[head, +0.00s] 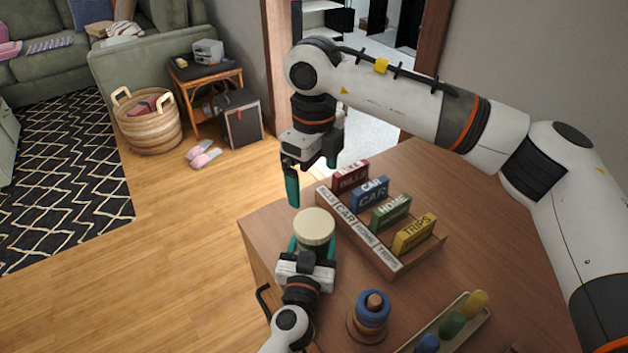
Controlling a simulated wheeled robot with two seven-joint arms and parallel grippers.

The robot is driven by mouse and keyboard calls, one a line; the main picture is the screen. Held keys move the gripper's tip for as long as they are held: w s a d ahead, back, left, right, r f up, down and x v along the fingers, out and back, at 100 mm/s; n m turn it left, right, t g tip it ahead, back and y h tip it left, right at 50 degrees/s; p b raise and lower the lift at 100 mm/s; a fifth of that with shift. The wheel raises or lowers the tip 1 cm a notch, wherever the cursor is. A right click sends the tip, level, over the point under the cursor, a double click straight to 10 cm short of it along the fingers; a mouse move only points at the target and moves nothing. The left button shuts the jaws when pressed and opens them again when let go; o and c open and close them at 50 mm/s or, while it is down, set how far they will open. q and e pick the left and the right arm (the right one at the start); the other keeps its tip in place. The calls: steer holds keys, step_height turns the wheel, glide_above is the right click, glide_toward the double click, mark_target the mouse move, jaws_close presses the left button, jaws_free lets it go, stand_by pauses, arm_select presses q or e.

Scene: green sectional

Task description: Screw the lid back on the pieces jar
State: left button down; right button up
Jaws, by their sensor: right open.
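The pieces jar (313,244) is at the near left edge of the wooden cabinet top, mostly hidden under a round cream lid (315,226). The lid lies flat over the jar's top; I cannot tell whether its thread is engaged. My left gripper (312,246) comes from the front, with its teal fingers closed on both sides of the jar below the lid. My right gripper (312,184) is open and empty, above and behind the lid, apart from it. Its fingers point down.
A wooden sorter (408,268) with labelled blocks stands right of the jar. A ring stacker (372,312) and a tray of coloured pegs (471,323) are in front. A wicker basket (149,128) and slippers (203,154) are on the floor.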

arm_select(q)
steer(key=shift+c, duration=1.3)
jaws_free()
steer(key=s, duration=0.4)
steer(key=s+a, duration=0.1)
steer(key=s, duration=0.3)
steer(key=s+a, duration=0.1)
steer(key=s, duration=0.2)
steer(key=shift+s+a, duration=0.15)
steer(key=shift+s, duration=0.25)
